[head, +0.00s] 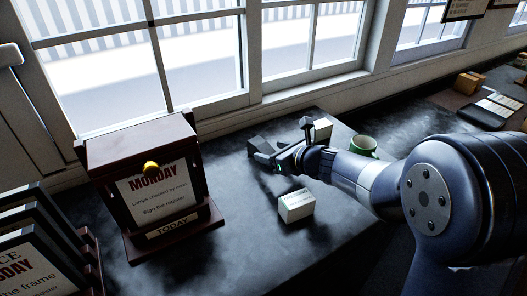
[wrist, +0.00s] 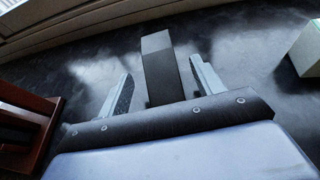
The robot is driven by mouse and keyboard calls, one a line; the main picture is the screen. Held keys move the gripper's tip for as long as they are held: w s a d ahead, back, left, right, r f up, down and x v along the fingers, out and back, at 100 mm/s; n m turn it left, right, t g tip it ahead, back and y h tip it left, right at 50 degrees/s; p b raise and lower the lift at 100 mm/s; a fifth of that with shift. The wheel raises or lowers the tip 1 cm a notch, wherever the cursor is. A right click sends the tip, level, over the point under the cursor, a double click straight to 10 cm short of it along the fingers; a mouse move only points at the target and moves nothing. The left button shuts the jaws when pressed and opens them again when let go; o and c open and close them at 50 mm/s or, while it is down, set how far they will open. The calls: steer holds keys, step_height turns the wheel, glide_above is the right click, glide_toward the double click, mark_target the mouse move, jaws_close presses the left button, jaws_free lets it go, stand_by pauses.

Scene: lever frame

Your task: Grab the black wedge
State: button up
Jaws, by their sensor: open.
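The black wedge (wrist: 160,62) is a dark, narrow block on the dark countertop. In the wrist view it stands between the two fingers of my gripper (wrist: 163,82), with a gap on each side. In the head view the wedge (head: 258,142) shows at the tip of my gripper (head: 266,156), partly hidden by the fingers. My gripper is open and low over the counter. Whether the wedge's lower end touches my gripper is hidden.
A wooden frame with a MONDAY card (head: 153,190) stands left of my gripper. Dark panels (head: 45,245) stand front left. Windows line the back.

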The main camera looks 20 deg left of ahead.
mark_target(268, 151)
steer(key=p+x, duration=0.1)
steer(key=x, duration=0.4)
steer(key=shift+f, duration=0.15)
steer(key=shift+d, duration=0.1)
steer(key=c, duration=1.1)
